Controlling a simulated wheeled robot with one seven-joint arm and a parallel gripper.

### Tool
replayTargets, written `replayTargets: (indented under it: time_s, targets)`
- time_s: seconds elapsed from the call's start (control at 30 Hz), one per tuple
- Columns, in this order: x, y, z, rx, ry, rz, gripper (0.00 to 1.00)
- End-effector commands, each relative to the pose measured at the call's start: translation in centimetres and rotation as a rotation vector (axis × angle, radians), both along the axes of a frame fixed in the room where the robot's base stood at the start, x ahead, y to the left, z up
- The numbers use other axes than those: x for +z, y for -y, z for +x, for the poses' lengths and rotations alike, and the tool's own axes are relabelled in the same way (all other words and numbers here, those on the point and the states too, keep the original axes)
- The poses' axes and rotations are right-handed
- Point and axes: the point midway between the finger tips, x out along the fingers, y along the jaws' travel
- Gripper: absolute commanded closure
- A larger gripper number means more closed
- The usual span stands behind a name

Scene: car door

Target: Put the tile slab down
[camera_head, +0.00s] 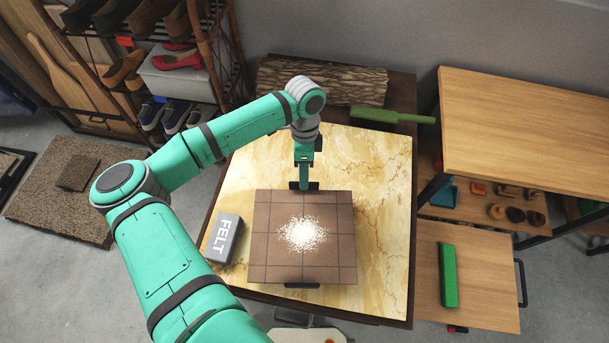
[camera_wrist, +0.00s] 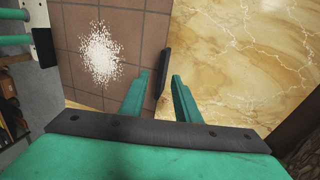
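The brown tile slab (camera_head: 275,262), with darker grid lines and a patch of white granules (camera_head: 302,234) on top, appears level over the marble-topped table (camera_head: 380,200). Whether it touches the tabletop is hard to tell. Dark handles stick out at its far edge and near edge (camera_head: 302,285). My gripper (camera_head: 304,184) is at the far edge. In the wrist view, my gripper's two teal fingers (camera_wrist: 160,90) are apart, with the far dark handle (camera_wrist: 163,70) in line with the gap between them. I see space between handle and fingers. The slab (camera_wrist: 70,82) and granules (camera_wrist: 101,54) also show there.
A log (camera_head: 320,78) and a green tool (camera_head: 375,115) lie behind. A wooden bench (camera_head: 530,120) and a lower board with a green bar (camera_head: 448,275) stand right. The marble right of the slab is clear.

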Motion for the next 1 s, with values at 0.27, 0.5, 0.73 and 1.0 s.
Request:
replayTargets:
  time_s: [0.27, 0.5, 0.73, 1.0]
  targets:
    - [5.3, 0.0, 1.5, -0.002, 0.004, 0.004, 0.71]
    - [9.0, 0.1, 2.4, -0.001, 0.003, 0.002, 0.71]
    - [10.4, 0.1, 2.7, -0.001, 0.001, 0.001, 0.71]
    - [10.5, -0.1, 2.7, 0.003, 0.001, 0.000, 0.71]
